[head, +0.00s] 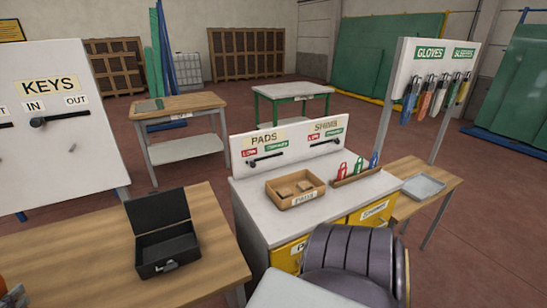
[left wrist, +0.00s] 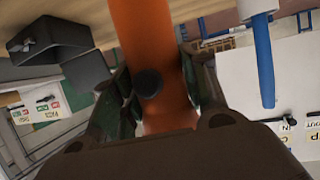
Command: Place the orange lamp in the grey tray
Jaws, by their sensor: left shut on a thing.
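The orange lamp (left wrist: 155,40) is a smooth orange cylinder with a round black button, seen close up in the left wrist view. My left gripper (left wrist: 160,90) is shut on it, with one dark finger on each side. In the head view, only a bit of orange (head: 3,285) and a dark part of the gripper show at the lower left corner. The grey tray (head: 424,187) lies on a small wooden table at the right of the head view, apart from the lamp, and looks empty.
An open black cash box (head: 165,250) stands on the near wooden table (head: 95,262). A white cabinet (head: 245,205) bears a wooden box (head: 295,188) and a rack of coloured tags. A gloves board (head: 435,62) rises behind the tray. Floor (head: 175,172) shows between the furniture.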

